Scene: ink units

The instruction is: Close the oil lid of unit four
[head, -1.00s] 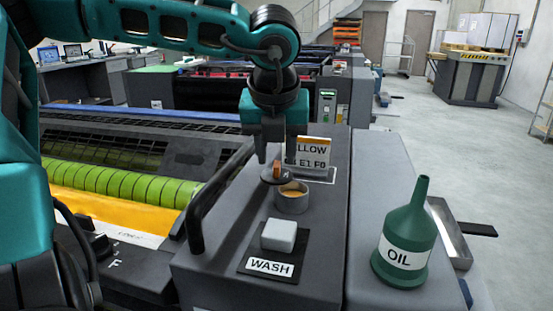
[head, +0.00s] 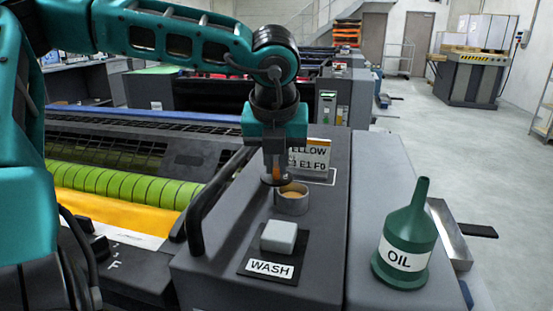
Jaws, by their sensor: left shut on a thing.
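My left gripper (head: 275,176) points down above the grey cabinet top. It is shut on the small oil lid (head: 272,181), of which a dark disc edge and an orange-brown knob show between the fingers. The lid is at the left rim of the oil cup (head: 291,201). The cup is a short metal cylinder and stands open with amber oil visible in it. I cannot tell whether the lid touches the cup. A sign reading "ELLOW" (head: 312,160) stands just behind, partly hidden by the gripper. My right gripper is not in view.
A white-grey block (head: 278,236) on a dark plate labelled WASH (head: 270,268) is in front of the cup. A green OIL can (head: 406,240) stands on the right top. A black handrail (head: 212,200) runs along the left. The top between rail and can is otherwise clear.

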